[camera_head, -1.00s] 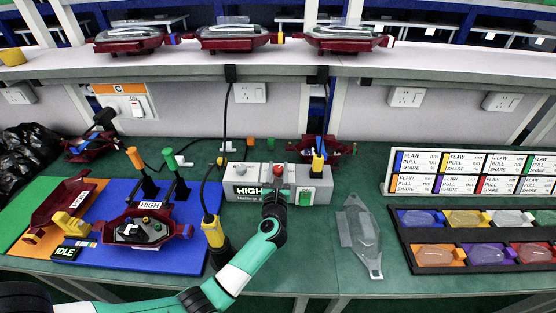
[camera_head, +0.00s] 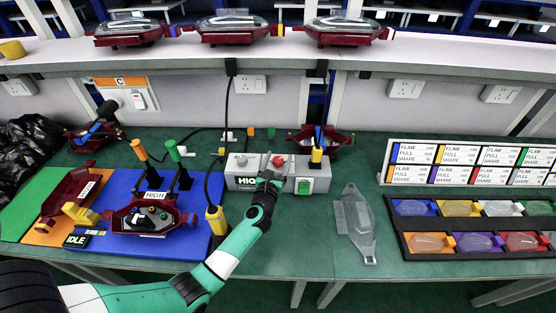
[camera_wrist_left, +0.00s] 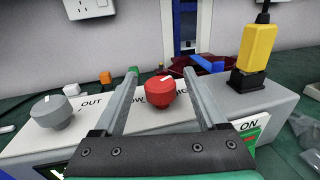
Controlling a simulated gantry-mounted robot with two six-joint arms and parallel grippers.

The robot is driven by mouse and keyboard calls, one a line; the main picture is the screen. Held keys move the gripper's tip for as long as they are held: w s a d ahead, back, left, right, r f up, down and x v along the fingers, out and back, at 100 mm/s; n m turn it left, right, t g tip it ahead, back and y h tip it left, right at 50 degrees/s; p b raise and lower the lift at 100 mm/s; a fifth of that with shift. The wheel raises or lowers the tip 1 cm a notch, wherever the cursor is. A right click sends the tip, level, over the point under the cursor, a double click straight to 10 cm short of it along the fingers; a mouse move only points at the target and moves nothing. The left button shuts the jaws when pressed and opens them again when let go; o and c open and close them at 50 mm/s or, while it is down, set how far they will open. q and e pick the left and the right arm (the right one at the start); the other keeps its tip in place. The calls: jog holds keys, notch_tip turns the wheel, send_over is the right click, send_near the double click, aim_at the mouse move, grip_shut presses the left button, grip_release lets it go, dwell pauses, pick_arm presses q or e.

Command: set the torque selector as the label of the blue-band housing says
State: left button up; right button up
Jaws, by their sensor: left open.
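The red selector knob (camera_head: 279,160) sits on top of a grey control box (camera_head: 238,171). In the left wrist view the red knob (camera_wrist_left: 160,92), with a white mark on top, stands between my open left gripper's (camera_wrist_left: 162,76) fingers, apart from both. Labels beside it are partly hidden; "OW" shows on its left. In the head view my left gripper (camera_head: 268,177) is at the box front, partly covering its display, which begins "HIG". A maroon housing (camera_head: 185,219) on the blue mat carries a white label (camera_head: 156,195) reading HIGH. My right gripper is not in view.
A grey knob (camera_wrist_left: 52,110) marked OUT is left of the red one. A yellow plug (camera_wrist_left: 256,50) and a green ON button (camera_wrist_left: 250,136) are on the right. A clear lens (camera_head: 357,224) lies right of the box. Racks of coloured lenses (camera_head: 410,246) stand farther right.

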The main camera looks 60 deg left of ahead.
pick_arm(q)
jog(key=p+v, duration=0.2)
jog(key=v, duration=0.9)
jog(key=shift+s+d+p, duration=0.2)
jog(key=shift+s+p, duration=0.05)
jog(key=shift+p, duration=0.1)
